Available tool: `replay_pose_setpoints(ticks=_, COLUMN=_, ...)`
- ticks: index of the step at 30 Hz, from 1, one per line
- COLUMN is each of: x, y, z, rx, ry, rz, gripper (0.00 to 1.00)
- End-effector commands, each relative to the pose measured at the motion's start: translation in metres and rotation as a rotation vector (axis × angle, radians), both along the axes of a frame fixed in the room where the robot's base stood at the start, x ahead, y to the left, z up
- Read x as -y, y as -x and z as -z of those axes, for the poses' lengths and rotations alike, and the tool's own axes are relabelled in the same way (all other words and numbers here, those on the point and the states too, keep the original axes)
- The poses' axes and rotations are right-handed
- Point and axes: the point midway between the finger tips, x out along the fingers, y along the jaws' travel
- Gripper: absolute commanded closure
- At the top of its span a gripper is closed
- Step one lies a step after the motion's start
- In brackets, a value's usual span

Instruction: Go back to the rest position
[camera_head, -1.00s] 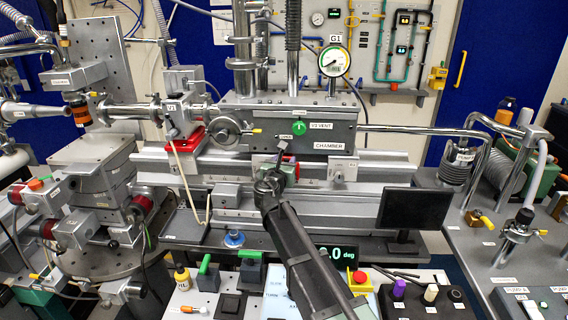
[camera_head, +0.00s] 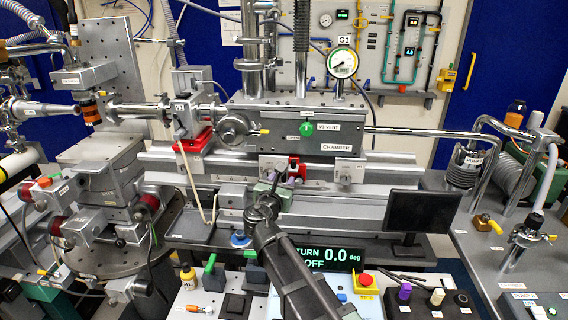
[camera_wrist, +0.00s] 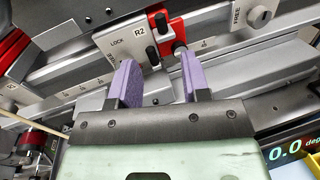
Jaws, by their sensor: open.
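My gripper (camera_head: 276,178) is in front of the lower rail of the bench, below the chamber (camera_head: 290,120), in the head view. In the wrist view its two purple fingers (camera_wrist: 158,80) stand apart with nothing between them. Beyond the fingertips is a grey block labelled R2 LOCK (camera_wrist: 132,43) with a red part (camera_wrist: 179,48) and a dark knob. I cannot tell whether a finger touches the red part. My arm reaches up from the bottom middle of the head view and hides part of the control desk.
The green V3 VENT knob (camera_head: 307,127) is on the chamber front. A dark monitor (camera_head: 420,211) stands at the right. Below are a display (camera_head: 325,254) reading TURN OFF 0.0 deg and a red emergency button (camera_head: 365,279). A multi-axis stage (camera_head: 100,180) stands at the left.

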Motion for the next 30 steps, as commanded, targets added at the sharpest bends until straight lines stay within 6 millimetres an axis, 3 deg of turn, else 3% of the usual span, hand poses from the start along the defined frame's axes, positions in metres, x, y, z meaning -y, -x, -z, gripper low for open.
replay_pose_setpoints(ticks=2, x=0.010, y=0.004, z=0.008, rx=0.016, ry=-0.189, rz=0.060, gripper=0.57)
replay_pose_setpoints(ticks=5, x=0.038, y=0.033, z=0.042, rx=0.015, ry=-0.687, rz=0.267, gripper=0.57)
replay_pose_setpoints(ticks=6, x=0.058, y=0.052, z=0.063, rx=0.018, ry=-0.928, rz=0.415, gripper=0.57)
replay_pose_setpoints(ticks=9, x=0.105, y=0.107, z=0.111, rx=0.057, ry=-1.438, rz=0.865, gripper=0.57)
replay_pose_setpoints(ticks=12, x=0.133, y=0.170, z=0.145, rx=0.122, ry=-1.780, rz=1.376, gripper=0.57)
replay_pose_setpoints(ticks=15, x=0.150, y=0.222, z=0.155, rx=0.157, ry=-1.952, rz=1.820, gripper=0.57)
replay_pose_setpoints(ticks=17, x=0.161, y=0.239, z=0.155, rx=0.140, ry=-2.001, rz=1.968, gripper=0.57)
replay_pose_setpoints(ticks=22, x=0.195, y=0.240, z=0.153, rx=0.209, ry=-2.043, rz=2.030, gripper=0.57)
replay_pose_setpoints(ticks=30, x=0.197, y=0.239, z=0.153, rx=0.213, ry=-2.045, rz=2.029, gripper=0.57)
